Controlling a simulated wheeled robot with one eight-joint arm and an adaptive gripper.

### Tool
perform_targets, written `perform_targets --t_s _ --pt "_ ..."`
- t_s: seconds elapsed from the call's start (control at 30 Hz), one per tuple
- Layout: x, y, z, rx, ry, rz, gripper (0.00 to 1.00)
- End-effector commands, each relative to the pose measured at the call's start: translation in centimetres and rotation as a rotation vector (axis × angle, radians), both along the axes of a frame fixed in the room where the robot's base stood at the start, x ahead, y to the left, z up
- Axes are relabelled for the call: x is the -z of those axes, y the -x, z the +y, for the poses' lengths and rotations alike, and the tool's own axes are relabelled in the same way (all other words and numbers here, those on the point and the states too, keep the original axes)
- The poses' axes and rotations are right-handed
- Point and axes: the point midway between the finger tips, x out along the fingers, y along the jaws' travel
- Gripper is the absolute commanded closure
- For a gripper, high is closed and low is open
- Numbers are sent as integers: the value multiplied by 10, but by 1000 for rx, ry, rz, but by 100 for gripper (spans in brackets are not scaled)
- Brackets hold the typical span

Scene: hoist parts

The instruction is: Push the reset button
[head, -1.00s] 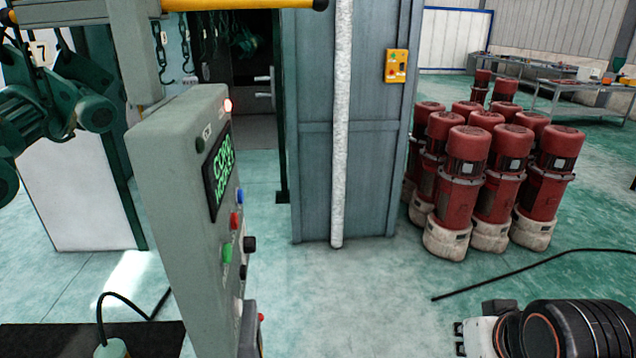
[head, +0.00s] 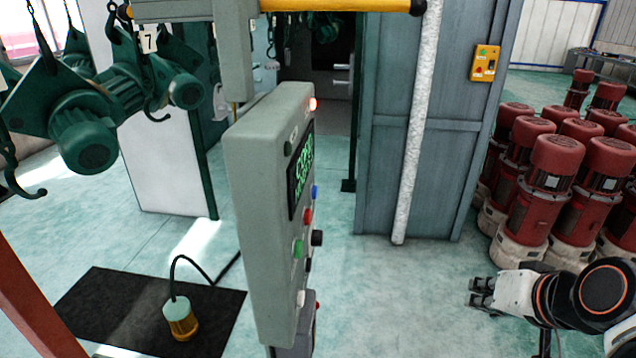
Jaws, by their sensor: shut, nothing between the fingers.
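A grey control panel (head: 262,215) stands at the centre left, seen nearly edge-on with its face turned right. Its face has a dark screen (head: 301,170) with green text and a lit red lamp (head: 313,104) at the top. Below the screen are a blue button (head: 315,192), a red button (head: 307,216), a green button (head: 298,248) and a black knob (head: 317,238). Their labels are too small to read, so I cannot tell which one is reset. My gripper (head: 478,293) is at the lower right, shut and empty, well apart from the panel and pointing left.
Several red motors (head: 560,170) stand at the right behind my arm. A grey cabinet (head: 450,150) with a yellow button box (head: 485,63) stands behind. Green hoists (head: 85,130) hang at the left above a black mat (head: 90,310). Floor between panel and gripper is clear.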

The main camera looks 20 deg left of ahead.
Motion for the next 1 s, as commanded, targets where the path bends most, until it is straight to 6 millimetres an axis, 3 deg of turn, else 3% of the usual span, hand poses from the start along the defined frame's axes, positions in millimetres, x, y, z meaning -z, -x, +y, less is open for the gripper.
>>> perform_targets --t_s 0.03,0.3,0.6,0.8,1.0 --pt "-12 -15 16 -20 -44 -6 100" --pt "-41 -82 97 -115 -305 -39 100" --pt "-57 -137 174 -190 -586 -72 100" --pt "-58 -154 202 -212 -707 -84 100" --pt "-56 -158 211 -219 -748 -87 100"
